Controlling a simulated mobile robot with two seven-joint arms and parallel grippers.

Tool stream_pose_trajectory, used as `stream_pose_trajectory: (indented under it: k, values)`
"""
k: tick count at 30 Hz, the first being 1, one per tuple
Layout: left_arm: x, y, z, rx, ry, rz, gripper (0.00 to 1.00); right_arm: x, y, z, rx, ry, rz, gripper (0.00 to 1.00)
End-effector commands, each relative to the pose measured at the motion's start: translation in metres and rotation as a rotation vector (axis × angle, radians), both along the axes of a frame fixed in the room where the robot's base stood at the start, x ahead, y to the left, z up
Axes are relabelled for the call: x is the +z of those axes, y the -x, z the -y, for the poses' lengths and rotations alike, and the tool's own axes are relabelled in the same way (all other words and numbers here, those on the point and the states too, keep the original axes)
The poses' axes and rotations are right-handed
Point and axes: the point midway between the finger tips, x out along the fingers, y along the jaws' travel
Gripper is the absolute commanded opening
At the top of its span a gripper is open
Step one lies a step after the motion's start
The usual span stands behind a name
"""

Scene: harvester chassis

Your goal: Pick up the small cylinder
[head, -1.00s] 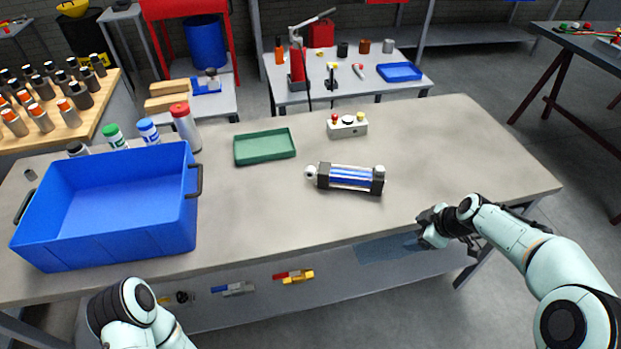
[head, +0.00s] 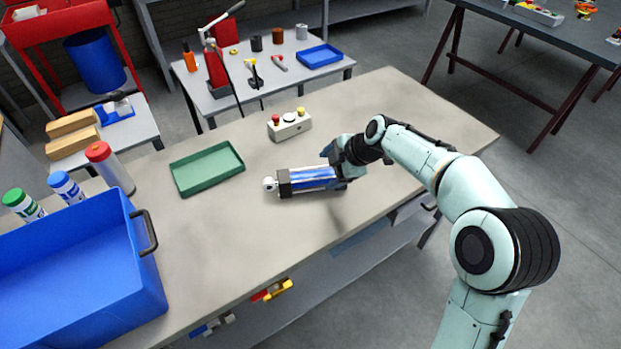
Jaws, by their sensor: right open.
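The small cylinder (head: 308,179) lies on its side on the grey table. It has a blue and silver body, dark end blocks and a pale round knob at its left end. My right gripper (head: 335,163) is at the cylinder's right end, in front of or over it. Its fingers are open, and they and the right end block are partly hidden by the hand. I cannot tell whether they touch the cylinder. My left gripper is not in view.
A green tray (head: 205,185) lies left of the cylinder, and a button box (head: 289,127) stands behind it. A large blue crate (head: 145,285) fills the table's left end, with several capped bottles behind it. The table (head: 400,105) is clear toward its far right end.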

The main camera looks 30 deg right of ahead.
Motion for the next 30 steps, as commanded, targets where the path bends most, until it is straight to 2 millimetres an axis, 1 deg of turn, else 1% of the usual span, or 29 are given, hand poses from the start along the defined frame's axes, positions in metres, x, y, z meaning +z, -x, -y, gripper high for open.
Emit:
stream_pose_trajectory:
  k: [1, 3, 10, 18, 21, 27, 28, 29, 30]
  values:
    - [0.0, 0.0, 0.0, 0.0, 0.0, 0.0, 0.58, -0.008, -0.005, -0.003, 0.001, -0.001, -0.003, 0.77]
    - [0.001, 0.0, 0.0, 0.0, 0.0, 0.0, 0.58, -0.016, -0.01, -0.005, 0.0, -0.002, -0.002, 0.77]
    - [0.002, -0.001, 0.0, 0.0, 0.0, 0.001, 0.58, -0.029, -0.019, -0.009, -0.001, -0.002, 0.0, 0.77]
    - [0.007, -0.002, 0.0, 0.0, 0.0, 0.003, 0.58, -0.06, -0.039, -0.018, -0.002, -0.001, 0.0, 0.77]
    - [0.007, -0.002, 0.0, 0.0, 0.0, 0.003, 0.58, -0.066, -0.042, -0.019, -0.002, -0.001, 0.0, 0.77]
    - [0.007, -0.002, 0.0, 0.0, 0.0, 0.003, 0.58, -0.066, -0.042, -0.019, -0.002, -0.001, 0.0, 0.77]
    - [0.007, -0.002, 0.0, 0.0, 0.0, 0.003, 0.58, -0.066, -0.042, -0.019, -0.002, -0.001, 0.0, 0.74]
    - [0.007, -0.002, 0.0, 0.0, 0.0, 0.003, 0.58, -0.066, -0.042, -0.019, -0.002, -0.001, 0.0, 0.64]
    - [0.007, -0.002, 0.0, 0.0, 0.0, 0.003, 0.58, -0.066, -0.042, -0.019, -0.002, -0.001, 0.0, 0.51]
